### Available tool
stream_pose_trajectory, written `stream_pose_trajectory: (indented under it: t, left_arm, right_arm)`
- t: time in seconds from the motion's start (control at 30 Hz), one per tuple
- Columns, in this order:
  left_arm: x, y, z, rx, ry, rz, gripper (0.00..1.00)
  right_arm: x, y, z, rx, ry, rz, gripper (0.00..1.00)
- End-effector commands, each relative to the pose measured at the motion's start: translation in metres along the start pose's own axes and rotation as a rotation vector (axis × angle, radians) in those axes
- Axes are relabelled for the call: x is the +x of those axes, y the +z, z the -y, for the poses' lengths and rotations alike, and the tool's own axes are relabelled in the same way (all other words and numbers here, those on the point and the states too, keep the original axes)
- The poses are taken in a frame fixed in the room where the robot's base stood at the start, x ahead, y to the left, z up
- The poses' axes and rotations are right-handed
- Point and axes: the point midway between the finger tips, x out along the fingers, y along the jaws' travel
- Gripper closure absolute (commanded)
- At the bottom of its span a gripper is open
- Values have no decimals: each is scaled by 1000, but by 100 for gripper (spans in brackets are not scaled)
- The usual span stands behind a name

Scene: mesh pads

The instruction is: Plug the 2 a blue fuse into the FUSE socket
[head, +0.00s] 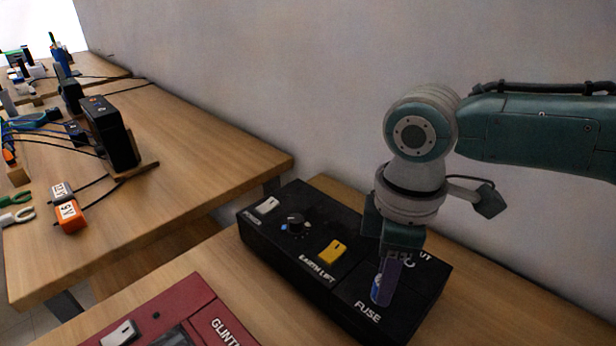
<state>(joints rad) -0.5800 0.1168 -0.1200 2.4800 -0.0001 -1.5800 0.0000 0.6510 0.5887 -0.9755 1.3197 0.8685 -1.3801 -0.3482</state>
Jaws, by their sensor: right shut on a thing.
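The blue fuse (378,287) shows between the fingers of my right gripper (384,284), just above the FUSE label on the black box (299,269). My right gripper points down over the right end of this box and is shut on the fuse. The FUSE socket is hidden behind the gripper and the fuse. I cannot tell whether the fuse's lower end is in the socket or just above it. My left gripper is not in view.
The black box carries a knob (295,224), a yellow switch (332,251) and a white switch (267,205). A red box (200,310) lies in front on the same table. Another table at left holds a black device (110,133), cables and tools.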

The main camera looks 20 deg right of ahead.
Motion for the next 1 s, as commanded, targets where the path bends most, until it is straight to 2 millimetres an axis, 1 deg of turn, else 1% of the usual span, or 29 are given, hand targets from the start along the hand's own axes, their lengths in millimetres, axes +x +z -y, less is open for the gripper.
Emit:
stream_pose_trajectory:
  t: [0.07, 0.1, 0.4, 0.63, 0.73, 0.87, 1.0]
  left_arm:
    - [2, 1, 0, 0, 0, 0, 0]
    - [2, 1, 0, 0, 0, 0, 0]
    - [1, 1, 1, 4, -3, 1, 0]
    - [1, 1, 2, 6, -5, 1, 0]
    - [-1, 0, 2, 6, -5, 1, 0]
    - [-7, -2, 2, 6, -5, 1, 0]
    - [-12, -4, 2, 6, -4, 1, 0]
  right_arm:
    - [3, 0, 0, 0, 0, 0, 100]
    - [3, 0, 0, -1, 0, -1, 66]
    - [2, 0, 0, 0, 0, 0, 32]
    - [2, 0, 0, 0, 0, 0, 32]
    - [-4, 0, 0, 0, 1, 0, 32]
    - [-25, 0, -1, -2, 3, -3, 32]
    - [-55, 0, -1, -2, 3, -3, 32]
